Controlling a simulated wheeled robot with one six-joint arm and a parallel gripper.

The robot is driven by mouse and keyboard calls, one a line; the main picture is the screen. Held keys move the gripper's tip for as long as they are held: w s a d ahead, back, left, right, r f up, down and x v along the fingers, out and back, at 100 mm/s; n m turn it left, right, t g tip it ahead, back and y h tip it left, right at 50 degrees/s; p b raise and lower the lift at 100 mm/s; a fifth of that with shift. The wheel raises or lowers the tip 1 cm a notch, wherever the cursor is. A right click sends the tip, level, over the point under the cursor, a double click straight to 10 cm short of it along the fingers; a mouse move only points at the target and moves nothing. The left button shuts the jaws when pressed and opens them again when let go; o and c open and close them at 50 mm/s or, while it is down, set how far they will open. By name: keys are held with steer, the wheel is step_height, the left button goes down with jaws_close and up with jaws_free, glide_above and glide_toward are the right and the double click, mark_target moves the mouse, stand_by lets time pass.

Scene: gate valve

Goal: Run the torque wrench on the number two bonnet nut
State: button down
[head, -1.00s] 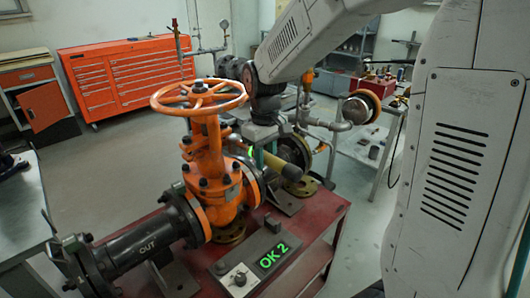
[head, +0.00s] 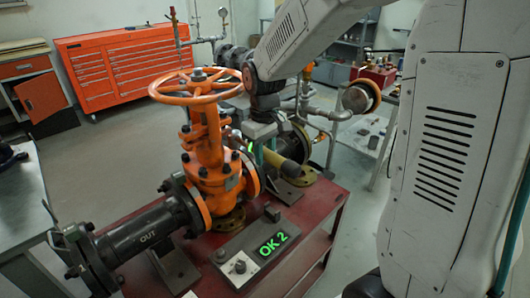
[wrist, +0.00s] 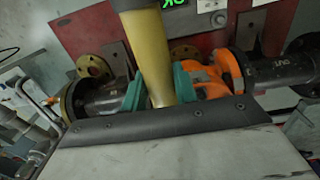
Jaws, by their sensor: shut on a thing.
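The orange gate valve (head: 212,165) stands upright on the red bench, its handwheel (head: 200,86) on top and dark bolts around its bonnet flange. The torque wrench shows by its yellow handle (head: 290,172), right of the valve in the head view. My gripper (wrist: 157,92) is shut on this handle (wrist: 145,50), its teal pads on both sides. In the head view my wrist partly covers the wrench. The wrench's head end and its relation to the number two nut are hidden. A control box (head: 258,248) in front of the valve reads "OK 2" in green.
A dark pipe marked OUT (head: 150,236) leaves the valve at the lower left. Behind the wrench are a flanged pipe (head: 297,142) and thin grey piping with a round gauge-like part (head: 358,97). An orange tool cabinet (head: 125,72) stands behind, with open floor before it.

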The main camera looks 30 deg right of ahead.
steer(key=shift+f, duration=0.1)
steer(key=shift+f, duration=2.1)
stand_by(1.5)
steer(key=shift+r, duration=0.35)
stand_by(1.3)
